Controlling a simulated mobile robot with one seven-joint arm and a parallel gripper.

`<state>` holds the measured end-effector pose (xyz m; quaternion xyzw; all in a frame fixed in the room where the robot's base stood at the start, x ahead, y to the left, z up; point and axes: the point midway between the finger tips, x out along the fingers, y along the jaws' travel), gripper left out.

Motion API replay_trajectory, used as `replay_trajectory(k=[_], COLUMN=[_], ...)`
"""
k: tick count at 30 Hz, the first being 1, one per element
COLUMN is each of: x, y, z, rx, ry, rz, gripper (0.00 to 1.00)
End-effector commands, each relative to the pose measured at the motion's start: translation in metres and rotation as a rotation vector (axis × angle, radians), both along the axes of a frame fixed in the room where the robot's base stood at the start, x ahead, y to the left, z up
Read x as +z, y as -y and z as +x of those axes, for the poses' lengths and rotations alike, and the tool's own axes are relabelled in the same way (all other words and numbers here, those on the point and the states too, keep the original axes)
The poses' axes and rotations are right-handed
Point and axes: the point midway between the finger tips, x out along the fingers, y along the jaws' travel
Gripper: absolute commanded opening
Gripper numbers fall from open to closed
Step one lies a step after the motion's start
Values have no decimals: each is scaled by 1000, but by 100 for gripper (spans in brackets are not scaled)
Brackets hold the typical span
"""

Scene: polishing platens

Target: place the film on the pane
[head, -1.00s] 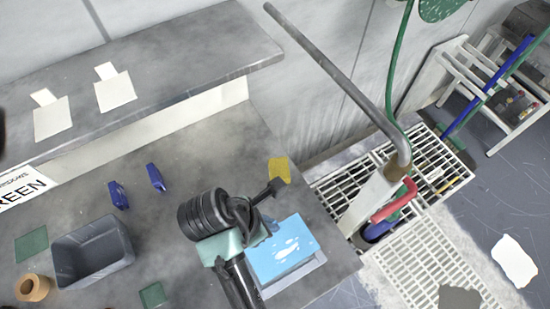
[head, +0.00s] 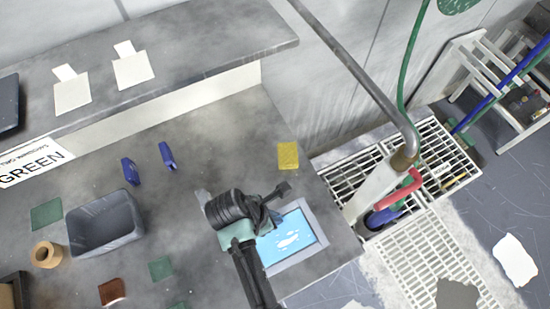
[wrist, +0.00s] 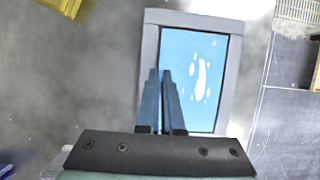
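The film (head: 292,237) is a light blue sheet with white blotches. It lies flat within the grey border of the pane (head: 321,221) on the counter, and its edges run nearly along that border. In the wrist view the film (wrist: 205,90) shows inside the pane's border (wrist: 237,80) on all visible sides. My gripper (wrist: 161,72) has its two fingers close together, one to each side of the film's left edge, and appears shut on it. The contact itself is hidden. In the head view my wrist covers the film's left part.
A yellow sponge (head: 288,155) lies behind the pane. A grey bin (head: 104,222), a tape roll (head: 46,254) and two blue clips (head: 130,171) stand on the left. The counter drops to floor grating (head: 425,255) on the right; a grey pipe (head: 360,75) slants above.

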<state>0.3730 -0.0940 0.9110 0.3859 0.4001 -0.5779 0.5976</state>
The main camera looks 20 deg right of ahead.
Motion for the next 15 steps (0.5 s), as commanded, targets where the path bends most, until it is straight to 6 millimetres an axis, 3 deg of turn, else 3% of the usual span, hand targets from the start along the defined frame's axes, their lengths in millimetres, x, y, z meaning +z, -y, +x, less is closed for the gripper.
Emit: replay_trajectory(k=[9, 15], x=[-2, -2], y=[0, 0], z=[1, 1], rx=[0, 0], ry=[1, 1], rz=[0, 0], gripper=[0, 34])
